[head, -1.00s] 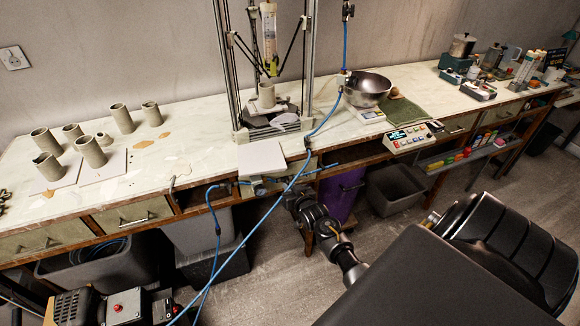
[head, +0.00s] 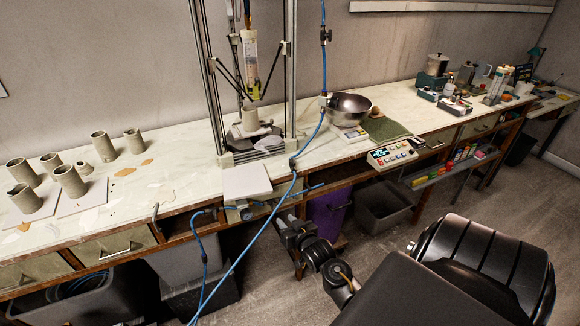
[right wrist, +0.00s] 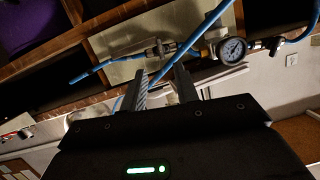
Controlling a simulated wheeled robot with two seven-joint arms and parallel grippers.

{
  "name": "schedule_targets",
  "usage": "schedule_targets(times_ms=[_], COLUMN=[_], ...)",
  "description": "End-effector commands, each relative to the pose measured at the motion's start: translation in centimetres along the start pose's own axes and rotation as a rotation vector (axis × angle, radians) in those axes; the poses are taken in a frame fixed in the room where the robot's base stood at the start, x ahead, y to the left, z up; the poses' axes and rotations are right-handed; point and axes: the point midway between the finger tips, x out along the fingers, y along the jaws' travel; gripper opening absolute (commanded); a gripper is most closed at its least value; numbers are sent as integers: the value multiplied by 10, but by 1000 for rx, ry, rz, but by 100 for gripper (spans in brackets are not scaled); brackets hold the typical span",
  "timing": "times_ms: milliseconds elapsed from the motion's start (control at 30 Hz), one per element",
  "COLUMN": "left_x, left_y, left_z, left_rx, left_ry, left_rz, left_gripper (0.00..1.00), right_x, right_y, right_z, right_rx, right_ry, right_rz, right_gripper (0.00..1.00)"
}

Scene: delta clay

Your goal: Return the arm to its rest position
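My right arm (head: 335,275) comes up from the bottom right in the head view. Its right gripper (head: 284,222) is in front of the workbench's front edge, below the white square board (head: 246,181). In the right wrist view the two fingers of the right gripper (right wrist: 162,76) are apart with nothing between them. Beyond the fingertips are a blue hose and a pressure gauge (right wrist: 232,50); I cannot tell the exact distance to them. My left gripper is not in view.
The long workbench (head: 185,150) carries clay cylinders (head: 70,181), a delta printer (head: 250,135) and a steel bowl (head: 348,108). A blue hose (head: 262,232) hangs in front of the bench beside my right gripper. A grey bin (head: 382,208) stands below. Floor right of it is open.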

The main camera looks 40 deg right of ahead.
Motion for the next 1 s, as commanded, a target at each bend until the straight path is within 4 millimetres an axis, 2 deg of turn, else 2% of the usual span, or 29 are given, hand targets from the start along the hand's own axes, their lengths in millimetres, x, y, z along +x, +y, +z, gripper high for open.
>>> schedule_targets(times_ms=[200, 867, 933, 1000], left_x=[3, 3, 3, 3], left_y=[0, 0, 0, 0], left_z=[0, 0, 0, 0], left_rx=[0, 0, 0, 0], left_ry=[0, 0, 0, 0], left_rz=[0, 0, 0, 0], left_gripper=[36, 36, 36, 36], right_x=[-20, -22, -20, -18], right_y=[0, 0, 4, 4], right_z=[0, 0, 13, 43], right_rx=[0, -15, -44, -65], right_ry=[0, 2, -20, -76], right_rz=[0, 0, 7, 8], right_gripper=[30, 30, 30, 30])
